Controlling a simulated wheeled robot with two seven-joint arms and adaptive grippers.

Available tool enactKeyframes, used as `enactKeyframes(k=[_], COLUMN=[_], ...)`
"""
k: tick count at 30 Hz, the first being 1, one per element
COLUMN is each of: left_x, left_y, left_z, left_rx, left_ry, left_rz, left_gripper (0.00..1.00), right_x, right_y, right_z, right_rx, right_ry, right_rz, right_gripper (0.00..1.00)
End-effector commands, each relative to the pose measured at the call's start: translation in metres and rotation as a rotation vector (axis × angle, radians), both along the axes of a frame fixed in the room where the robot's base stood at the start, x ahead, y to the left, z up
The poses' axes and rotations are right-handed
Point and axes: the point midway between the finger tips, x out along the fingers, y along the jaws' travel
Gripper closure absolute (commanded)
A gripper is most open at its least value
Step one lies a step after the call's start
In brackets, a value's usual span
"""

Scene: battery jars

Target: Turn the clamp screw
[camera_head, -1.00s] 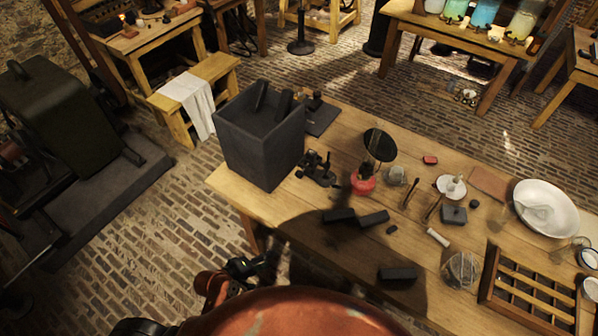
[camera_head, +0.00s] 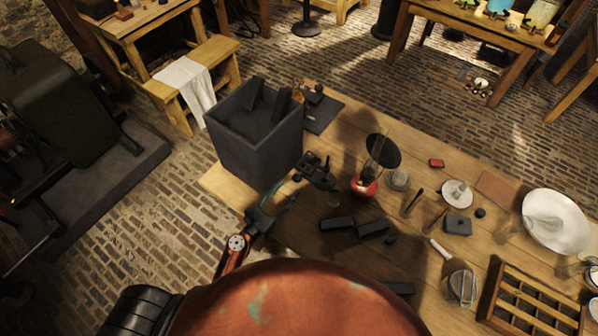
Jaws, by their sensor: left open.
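A small black metal device, apparently the clamp (camera_head: 318,172), stands on the wooden table in front of the dark grey square jar. Its screw is too small and dark to tell apart. My left gripper (camera_head: 286,191) reaches in from the lower left over the table's near left edge. It is open, with its fingers pointing up and right toward the clamp. It seems a little short of the clamp, and I see nothing between the fingers. My right gripper is not in view.
The tall grey jar (camera_head: 254,135) stands behind the clamp. A red-based lamp with a dark disc (camera_head: 383,151) is to its right. Black blocks (camera_head: 337,224) lie in front. A wooden rack (camera_head: 532,308) and a white bowl (camera_head: 555,222) are at the right.

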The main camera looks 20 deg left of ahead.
Motion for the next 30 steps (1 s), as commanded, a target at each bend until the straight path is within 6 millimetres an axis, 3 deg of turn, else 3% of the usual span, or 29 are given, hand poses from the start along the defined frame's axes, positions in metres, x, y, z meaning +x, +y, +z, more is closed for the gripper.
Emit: enactKeyframes(k=[9,15,26,30], left_x=[0.045,0.064,0.068,0.068], left_y=[-0.015,-0.022,-0.025,-0.025], left_z=[0.002,0.001,0.000,0.000], left_rx=[-0.003,0.000,0.000,0.001], left_ry=[-0.001,0.000,0.001,0.001], left_rz=[0.003,0.003,-0.001,-0.001], left_gripper=[0.58,0.58,0.58,0.68], right_x=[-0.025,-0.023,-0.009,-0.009], right_y=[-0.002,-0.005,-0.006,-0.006], right_z=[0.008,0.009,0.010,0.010], right_rx=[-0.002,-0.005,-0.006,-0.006], right_ry=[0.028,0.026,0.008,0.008], right_rz=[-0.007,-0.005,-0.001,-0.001], right_gripper=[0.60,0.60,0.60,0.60])
